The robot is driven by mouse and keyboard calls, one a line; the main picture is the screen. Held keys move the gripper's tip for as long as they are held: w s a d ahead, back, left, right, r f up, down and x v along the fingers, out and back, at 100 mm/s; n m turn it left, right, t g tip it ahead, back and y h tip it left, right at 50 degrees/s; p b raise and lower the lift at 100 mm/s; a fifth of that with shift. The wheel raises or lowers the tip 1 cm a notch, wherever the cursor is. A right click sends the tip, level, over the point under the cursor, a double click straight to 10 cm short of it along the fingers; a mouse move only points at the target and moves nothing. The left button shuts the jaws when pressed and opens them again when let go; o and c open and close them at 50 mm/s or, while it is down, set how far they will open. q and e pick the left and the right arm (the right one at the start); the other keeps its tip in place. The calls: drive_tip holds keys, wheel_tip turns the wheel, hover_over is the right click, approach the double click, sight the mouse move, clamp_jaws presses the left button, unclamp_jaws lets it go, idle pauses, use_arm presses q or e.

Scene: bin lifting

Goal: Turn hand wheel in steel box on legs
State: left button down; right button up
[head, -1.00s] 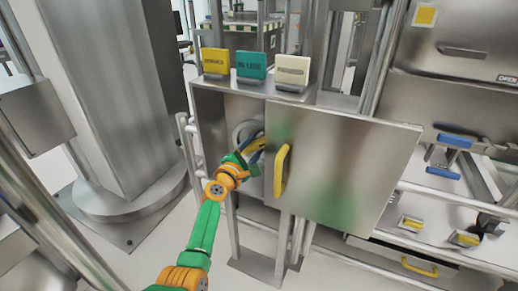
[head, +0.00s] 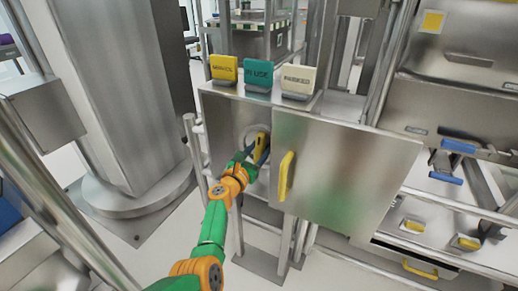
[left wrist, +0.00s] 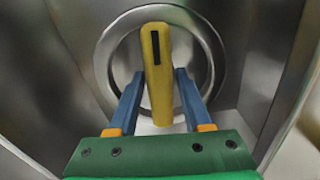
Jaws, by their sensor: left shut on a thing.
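The steel box on legs (head: 222,119) stands in the middle of the head view. Its door (head: 345,180) with a yellow handle (head: 286,175) hangs open to the right. Inside, the hand wheel shows as a yellow bar handle (left wrist: 157,60) in front of a round steel ring (left wrist: 213,62) in the left wrist view. The bar stands nearly upright. My left gripper (head: 257,152) reaches into the box; its blue fingers (left wrist: 158,100) are on both sides of the bar's lower part and shut on it. My right gripper is out of view.
Yellow, teal and cream sign plates (head: 259,76) stand on top of the box. A thick steel column (head: 115,100) is at the left. A steel bench with blue and yellow handles (head: 445,178) is at the right.

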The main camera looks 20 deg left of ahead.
use_arm(q)
drive_tip(key=shift+n, duration=0.7)
drive_tip(key=c, duration=0.6)
unclamp_jaws()
drive_tip(key=shift+o, duration=0.2)
drive_tip(key=s+p, duration=0.2)
drive_tip(key=shift+r+p, duration=0.25)
drive_tip(key=shift+p, duration=0.05)
drive_tip(key=s+p, duration=0.1)
drive_tip(key=s, duration=0.3)
drive_tip(key=shift+s+a+f+p, duration=0.1)
drive_tip(key=shift+s+f+p, duration=0.05)
drive_tip(key=shift+s+p, duration=0.2)
drive_tip(key=shift+s+f, duration=0.15)
drive_tip(key=shift+s, duration=0.05)
